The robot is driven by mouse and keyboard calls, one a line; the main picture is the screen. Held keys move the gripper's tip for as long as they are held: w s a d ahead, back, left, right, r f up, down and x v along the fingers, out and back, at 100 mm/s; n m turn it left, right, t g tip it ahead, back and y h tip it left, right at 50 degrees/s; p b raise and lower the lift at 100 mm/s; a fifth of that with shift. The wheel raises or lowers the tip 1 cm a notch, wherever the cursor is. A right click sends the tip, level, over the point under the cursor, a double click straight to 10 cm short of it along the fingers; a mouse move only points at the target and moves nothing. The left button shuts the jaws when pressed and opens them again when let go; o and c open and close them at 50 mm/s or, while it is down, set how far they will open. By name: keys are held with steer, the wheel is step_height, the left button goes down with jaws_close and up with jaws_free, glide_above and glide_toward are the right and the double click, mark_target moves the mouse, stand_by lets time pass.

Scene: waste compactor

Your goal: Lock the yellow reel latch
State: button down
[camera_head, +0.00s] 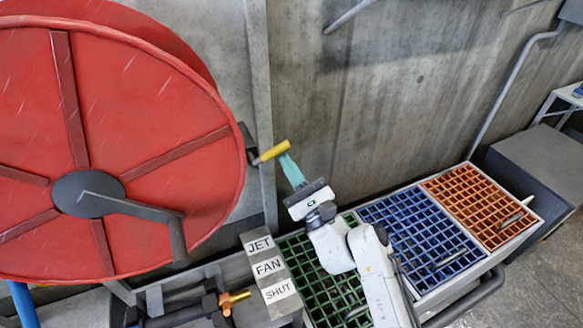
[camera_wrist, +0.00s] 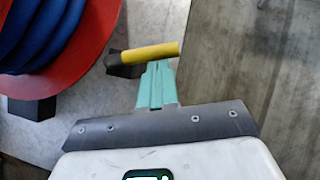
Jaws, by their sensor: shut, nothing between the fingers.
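The yellow reel latch (camera_head: 273,151) is a short yellow handle on a dark mount at the right edge of the red reel (camera_head: 150,150). In the wrist view the latch (camera_wrist: 150,53) lies nearly level, its dark block at the left end. My gripper (camera_head: 287,158) has teal fingers that are shut with nothing between them. Its fingertips are at the latch, just under the yellow handle in both views. In the wrist view the fingertips (camera_wrist: 158,66) seem to meet the underside of the handle; I cannot tell whether they touch.
Green (camera_head: 310,275), blue (camera_head: 405,240) and orange (camera_head: 470,200) grid trays stand below and to the right. A sign block reading JET, FAN, SHUT (camera_head: 268,267) and a brass nozzle (camera_head: 232,298) are at the bottom. A grey crank (camera_head: 130,207) sticks out from the reel. A concrete wall (camera_head: 390,90) stands behind.

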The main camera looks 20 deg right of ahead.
steer(key=shift+r, duration=0.1)
steer(key=shift+r+n+y+p, duration=0.15)
steer(key=shift+n+y+p, duration=0.25)
steer(key=shift+n, duration=0.3)
steer(key=shift+r+n+g+p, duration=0.25)
steer(key=shift+n+g+p, duration=0.05)
steer(key=shift+n, duration=0.1)
steer(key=r+n+y+p, duration=0.1)
steer(key=n+g+y+p, duration=0.1)
steer(key=n, duration=0.1)
steer(key=shift+r+y+p, duration=0.3)
steer(key=shift+r, duration=0.1)
steer(key=a+r+n+g+p, duration=0.1)
steer(key=n+g+p, duration=0.1)
steer(key=n+p, duration=0.1)
steer(key=a+r+n+g+y+p, duration=0.1)
steer(key=r+n+g+p, duration=0.1)
steer(key=n+p, duration=0.1)
steer(key=a+r+n+g+p, duration=0.1)
steer(key=n+g+p, duration=0.1)
steer(key=n, duration=0.3)
steer(key=shift+a+r+n+g+p, duration=0.3)
steer(key=shift+g+p, duration=0.1)
steer(key=shift+p, duration=0.2)
steer(key=shift+a+y, duration=0.15)
steer(key=shift+y, duration=0.15)
